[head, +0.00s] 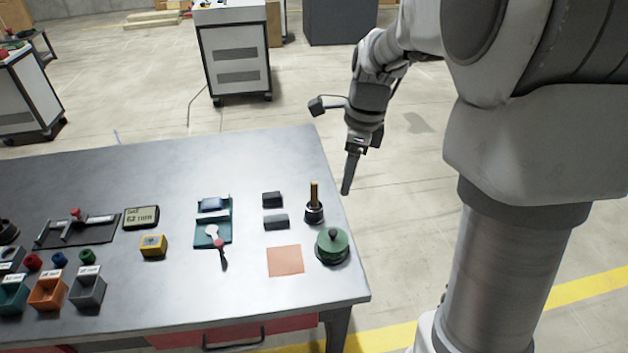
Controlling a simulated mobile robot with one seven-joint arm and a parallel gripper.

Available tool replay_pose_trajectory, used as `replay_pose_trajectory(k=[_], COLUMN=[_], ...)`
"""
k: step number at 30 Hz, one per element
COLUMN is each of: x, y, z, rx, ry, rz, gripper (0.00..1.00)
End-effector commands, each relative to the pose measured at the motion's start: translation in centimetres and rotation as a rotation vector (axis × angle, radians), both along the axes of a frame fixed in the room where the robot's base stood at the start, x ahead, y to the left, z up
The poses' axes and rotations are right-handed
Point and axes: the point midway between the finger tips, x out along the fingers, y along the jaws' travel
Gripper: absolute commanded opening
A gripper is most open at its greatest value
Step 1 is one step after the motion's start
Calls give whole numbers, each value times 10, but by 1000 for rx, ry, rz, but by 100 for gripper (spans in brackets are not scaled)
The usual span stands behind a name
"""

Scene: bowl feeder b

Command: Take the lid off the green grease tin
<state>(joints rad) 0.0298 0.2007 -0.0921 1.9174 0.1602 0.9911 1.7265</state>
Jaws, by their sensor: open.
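The green grease tin (332,254) stands upright near the front right corner of the table. Its round green lid (332,238) with a dark knob is on top of it. My gripper (347,188) hangs pointing down just past the table's right edge, above and behind the tin and apart from it. The gripper is open, though its fingers overlap in this view. Nothing shows between the fingers.
A dark holder with an upright brass-coloured rod (314,200) stands just behind the tin. A flat orange square (285,260) lies left of the tin, with two dark blocks (274,210) behind it. Small bins (48,291) and other parts fill the table's left side.

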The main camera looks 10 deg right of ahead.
Motion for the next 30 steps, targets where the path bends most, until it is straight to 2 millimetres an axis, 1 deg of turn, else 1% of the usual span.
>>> replay_pose_trajectory(k=[5, 8, 15, 18, 21, 26, 29, 30], x=[3, 3, 5, 6, 7, 8, 7, 6], y=[1, 3, 9, 11, 12, 13, 14, 15], z=[-16, -35, -88, -106, -118, -126, -138, -144], rx=[4, 4, 4, 4, 3, 3, 3, 4], ry=[14, 16, 15, 15, 13, 10, 14, 15], rz=[-36, -34, -32, -31, -32, -32, -32, -31], gripper=[63, 63, 63, 63, 63, 63, 63, 63])
